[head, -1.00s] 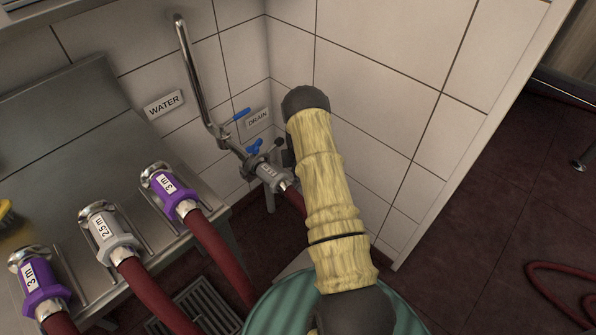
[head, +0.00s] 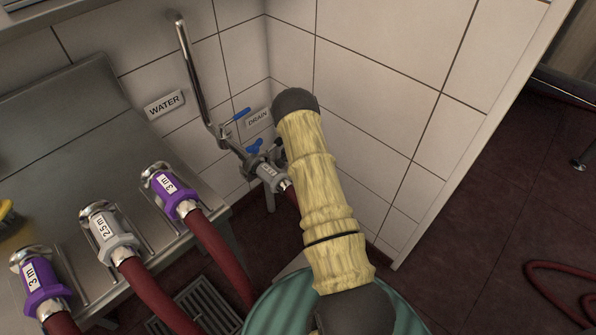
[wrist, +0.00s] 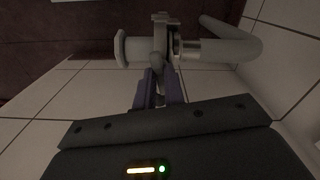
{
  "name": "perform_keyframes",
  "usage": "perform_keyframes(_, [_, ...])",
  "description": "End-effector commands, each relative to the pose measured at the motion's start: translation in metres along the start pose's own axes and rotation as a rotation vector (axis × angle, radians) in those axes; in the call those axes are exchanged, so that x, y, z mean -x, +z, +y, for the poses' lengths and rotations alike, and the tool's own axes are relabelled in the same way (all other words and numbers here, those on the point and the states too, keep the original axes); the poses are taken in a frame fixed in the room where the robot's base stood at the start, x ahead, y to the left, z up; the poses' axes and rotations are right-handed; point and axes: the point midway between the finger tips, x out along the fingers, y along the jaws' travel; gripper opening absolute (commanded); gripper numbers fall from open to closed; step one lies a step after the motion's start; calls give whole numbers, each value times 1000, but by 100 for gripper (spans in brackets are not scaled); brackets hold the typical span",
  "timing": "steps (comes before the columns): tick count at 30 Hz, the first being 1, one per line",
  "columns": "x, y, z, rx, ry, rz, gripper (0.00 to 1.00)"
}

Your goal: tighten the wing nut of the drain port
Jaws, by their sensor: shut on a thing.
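The drain port (head: 253,163) is a metal pipe fitting low by the wall corner, under the DRAIN sign. A hose end with a grey labelled collar (head: 269,176) is joined to it. In the wrist view a clamp (wrist: 160,38) sits around the pipe joint. My gripper (wrist: 160,88) points at this clamp, with its two dark purplish fingers close together. They are shut on the wing nut (wrist: 161,72), which is mostly hidden between them. In the head view my yellow-sleeved arm covers most of the gripper and the wing nut.
On the left, a steel counter (head: 70,135) carries purple and grey collared hoses. A green round container (head: 262,305) stands below my arm. Tiled walls close in behind the port.

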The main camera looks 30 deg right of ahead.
Motion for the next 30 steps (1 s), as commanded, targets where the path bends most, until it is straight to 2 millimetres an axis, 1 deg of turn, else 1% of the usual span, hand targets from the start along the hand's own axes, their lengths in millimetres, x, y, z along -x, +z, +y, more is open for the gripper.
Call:
perform_keyframes(11, [0,1,-1,-5,-1,-2,0])
perform_keyframes(12, [0,1,-1,-4,-1,-2,15])
perform_keyframes(15, [0,1,-1,-4,-1,-2,33])
perform_keyframes(25, [0,0,0,4,0,0,33])
perform_keyframes(30, [0,0,0,80,-1,0,33])
